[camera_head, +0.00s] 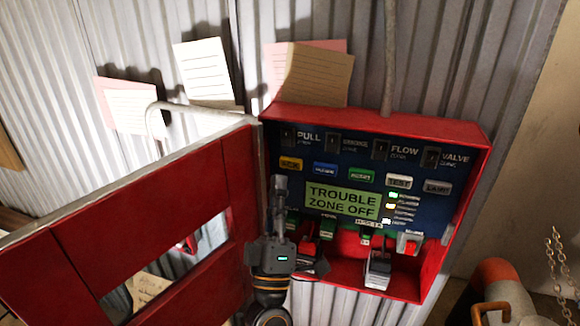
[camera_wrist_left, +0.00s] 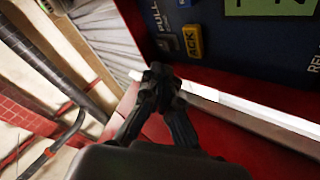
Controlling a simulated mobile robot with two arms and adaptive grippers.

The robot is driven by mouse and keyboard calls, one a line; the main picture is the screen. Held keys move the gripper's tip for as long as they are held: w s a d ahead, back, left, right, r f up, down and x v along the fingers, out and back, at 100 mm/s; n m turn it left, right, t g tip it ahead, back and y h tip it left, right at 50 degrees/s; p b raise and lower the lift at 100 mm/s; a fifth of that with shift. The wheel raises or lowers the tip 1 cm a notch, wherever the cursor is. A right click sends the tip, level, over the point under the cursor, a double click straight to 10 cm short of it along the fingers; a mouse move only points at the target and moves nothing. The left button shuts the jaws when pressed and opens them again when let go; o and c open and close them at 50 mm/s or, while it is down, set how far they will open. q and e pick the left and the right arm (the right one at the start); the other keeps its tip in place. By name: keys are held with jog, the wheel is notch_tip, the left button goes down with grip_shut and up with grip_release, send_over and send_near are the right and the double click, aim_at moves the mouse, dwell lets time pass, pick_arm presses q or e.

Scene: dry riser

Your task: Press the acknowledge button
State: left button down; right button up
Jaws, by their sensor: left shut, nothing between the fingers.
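The acknowledge button is the yellow-orange button (camera_head: 291,163) at the upper left of the blue control panel (camera_head: 333,165). In the left wrist view it shows as the yellow button marked ACK (camera_wrist_left: 193,41). My left gripper (camera_head: 279,183) is shut and empty, upright in front of the panel's left side, with its tip just below the button in the head view. In the left wrist view the shut fingertips (camera_wrist_left: 158,72) are below and left of the button, apart from it in the picture. Their distance from the panel face is hard to tell. My right gripper is not in view.
The open red door (camera_head: 195,175) stands left of my gripper. Blue (camera_head: 325,169) and green (camera_head: 361,175) buttons sit right of the yellow one. A lit display (camera_head: 342,201) reads TROUBLE ZONE OFF. Switches line the bottom. The red box rim (camera_head: 390,119) surrounds the panel.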

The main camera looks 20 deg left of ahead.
aim_at(291, 163)
pick_arm(q)
jog(key=w, duration=0.3)
jog(key=shift+w, duration=0.2)
dwell(1.2)
jog(key=shift+w, duration=0.15)
jog(key=shift+w, duration=0.3)
jog(key=shift+w+d+b, duration=0.1)
jog(key=shift+w+b, duration=0.3)
jog(key=shift+w, duration=0.05)
dwell(0.8)
jog(key=shift+s, duration=0.95)
jog(key=shift+p, duration=0.3)
